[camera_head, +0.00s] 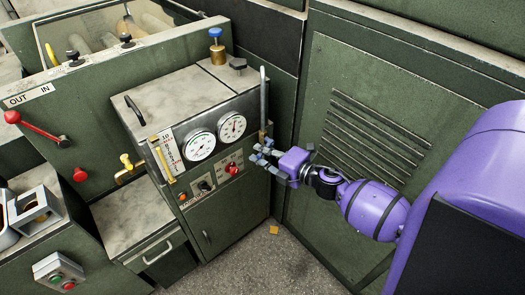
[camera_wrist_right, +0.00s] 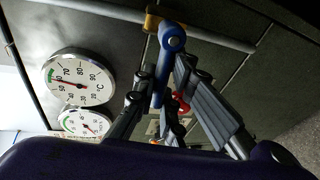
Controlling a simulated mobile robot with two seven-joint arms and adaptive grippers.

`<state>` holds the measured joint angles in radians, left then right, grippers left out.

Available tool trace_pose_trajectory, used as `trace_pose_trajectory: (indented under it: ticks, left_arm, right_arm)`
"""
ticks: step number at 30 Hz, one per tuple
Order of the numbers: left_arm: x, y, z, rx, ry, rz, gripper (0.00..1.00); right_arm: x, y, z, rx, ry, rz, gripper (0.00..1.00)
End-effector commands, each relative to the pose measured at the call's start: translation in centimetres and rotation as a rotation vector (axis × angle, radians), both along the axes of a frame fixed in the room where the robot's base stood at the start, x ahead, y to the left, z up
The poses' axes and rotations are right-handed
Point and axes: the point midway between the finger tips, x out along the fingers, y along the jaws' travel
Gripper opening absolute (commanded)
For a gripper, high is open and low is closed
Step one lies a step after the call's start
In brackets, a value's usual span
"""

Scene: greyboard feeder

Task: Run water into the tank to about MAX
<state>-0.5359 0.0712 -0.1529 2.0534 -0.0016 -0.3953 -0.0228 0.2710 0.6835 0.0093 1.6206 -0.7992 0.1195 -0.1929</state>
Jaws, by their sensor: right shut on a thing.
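My right gripper (camera_head: 264,152) is at the right front edge of the green machine cabinet, by the upright grey pipe (camera_head: 263,98). In the right wrist view its fingers (camera_wrist_right: 163,84) are closed around a blue lever (camera_wrist_right: 171,42). The lever is attached to a brass valve (camera_wrist_right: 152,20) on the pipe (camera_wrist_right: 215,33). On the cabinet's left front is a level gauge with a white scale (camera_head: 170,150) and a yellowish tube beside it. Its water level and MAX mark are too small to read. My left gripper is not in view.
Two round dials (camera_head: 200,146) sit on the cabinet front, above a red knob (camera_head: 232,169). A brass tap (camera_head: 126,163) and a red lever (camera_head: 35,127) are at left. A louvred green panel (camera_head: 375,135) stands close on the right. Floor (camera_head: 245,262) shows in front.

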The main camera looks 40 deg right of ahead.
Motion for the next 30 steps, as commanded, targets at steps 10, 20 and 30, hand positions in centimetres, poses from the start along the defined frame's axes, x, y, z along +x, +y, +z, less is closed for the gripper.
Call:
trace_pose_trajectory:
  ticks: [10, 20, 30]
  left_arm:
    - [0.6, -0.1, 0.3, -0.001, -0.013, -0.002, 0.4]
    - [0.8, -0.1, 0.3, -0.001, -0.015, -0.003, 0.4]
    - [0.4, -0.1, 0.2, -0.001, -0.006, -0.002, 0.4]
  right_arm:
    - [0.1, -0.3, 0.2, -0.011, -0.004, -0.005, 0.19]
    - [0.0, -0.2, 0.1, -0.005, -0.001, -0.002, 0.3]
    - [-3.7, -1.0, 0.6, -0.004, 0.002, -0.002, 0.3]
